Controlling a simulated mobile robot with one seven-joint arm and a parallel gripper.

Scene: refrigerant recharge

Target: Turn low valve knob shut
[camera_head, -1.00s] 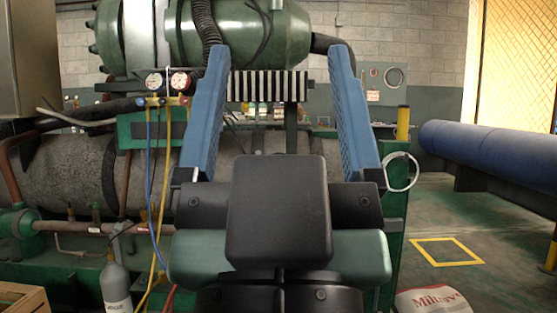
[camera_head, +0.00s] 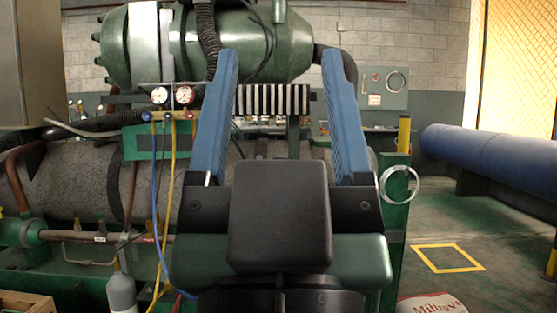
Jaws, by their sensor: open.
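The gauge manifold (camera_head: 170,115) hangs at the left of the green machine, with two round white-faced gauges (camera_head: 184,95) above it. A small blue knob (camera_head: 147,116) is at its left end, with a red one at its right end. I take the blue knob as the low valve knob; its turn position is too small to tell. My gripper (camera_head: 279,62) has two blue fingers spread wide, with nothing held between them. It is to the right of the manifold in the picture, and its left finger appears close to the red end. It does not touch the blue knob.
Blue and yellow hoses (camera_head: 156,190) hang below the manifold. A grey cylinder (camera_head: 121,291) stands at the lower left, beside a wooden crate (camera_head: 25,304). A large blue pipe (camera_head: 490,155) lies at the right. Open floor with a yellow square (camera_head: 447,258) is in front of it.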

